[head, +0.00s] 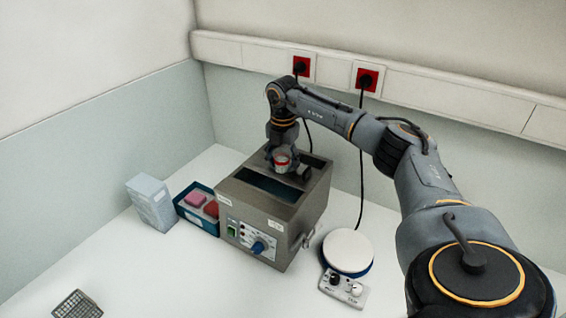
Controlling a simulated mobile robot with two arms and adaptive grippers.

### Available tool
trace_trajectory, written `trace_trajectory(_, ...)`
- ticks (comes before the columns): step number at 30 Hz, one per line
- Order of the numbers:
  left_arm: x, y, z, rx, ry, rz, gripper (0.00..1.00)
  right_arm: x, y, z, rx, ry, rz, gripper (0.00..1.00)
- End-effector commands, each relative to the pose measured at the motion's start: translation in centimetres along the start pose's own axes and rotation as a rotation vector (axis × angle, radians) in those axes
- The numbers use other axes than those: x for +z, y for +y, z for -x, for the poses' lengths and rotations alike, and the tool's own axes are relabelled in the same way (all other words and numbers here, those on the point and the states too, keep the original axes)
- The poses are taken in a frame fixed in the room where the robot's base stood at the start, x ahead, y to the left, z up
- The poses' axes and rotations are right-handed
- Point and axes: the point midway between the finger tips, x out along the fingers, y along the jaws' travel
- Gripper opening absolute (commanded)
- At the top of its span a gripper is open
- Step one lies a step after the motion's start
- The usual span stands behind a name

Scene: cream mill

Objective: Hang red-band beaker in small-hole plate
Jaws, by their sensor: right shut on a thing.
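The red-band beaker (282,161) is small and whitish with a red band near its top. It looks upright, over the back part of the open top of a grey metal bath (286,214). My right gripper (284,151) reaches down from behind and is shut on the beaker. It hides part of the bath's back rim. I cannot make out the small-hole plate or its holes clearly, nor whether the beaker touches anything below. The front part of the bath's opening is dark and uncovered. My left gripper is not in view.
Left of the bath are a blue bin (198,220) with pink and red items and a pale box (151,203). To the right are a round white-topped device (347,251) and a small control box (343,289). A wire rack (77,306) lies front left. The front middle bench is clear.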

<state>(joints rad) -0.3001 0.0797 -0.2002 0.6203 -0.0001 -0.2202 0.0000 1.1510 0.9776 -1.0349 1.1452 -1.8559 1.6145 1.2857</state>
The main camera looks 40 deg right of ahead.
Motion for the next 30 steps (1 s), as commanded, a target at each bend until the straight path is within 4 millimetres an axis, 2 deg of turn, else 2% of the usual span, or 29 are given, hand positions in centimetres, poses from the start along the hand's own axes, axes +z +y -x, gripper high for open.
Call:
trace_trajectory(1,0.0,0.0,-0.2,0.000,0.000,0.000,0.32,-0.8,-0.5,-1.7,-0.034,0.016,0.012,0.06)
trace_trajectory(7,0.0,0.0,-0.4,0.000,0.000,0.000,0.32,-0.8,-0.5,-2.0,-0.034,0.017,0.013,0.06)
trace_trajectory(8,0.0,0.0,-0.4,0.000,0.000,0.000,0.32,-0.8,-0.5,-2.1,-0.034,0.017,0.013,0.00)
trace_trajectory(15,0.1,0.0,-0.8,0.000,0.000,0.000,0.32,-0.8,-0.6,-2.9,-0.034,0.017,0.012,0.00)
trace_trajectory(20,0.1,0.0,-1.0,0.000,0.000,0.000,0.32,-0.8,-0.6,-3.3,-0.034,0.017,0.012,0.07)
trace_trajectory(30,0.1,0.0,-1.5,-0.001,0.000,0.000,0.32,-0.8,-0.6,-4.3,-0.033,0.015,0.011,0.05)
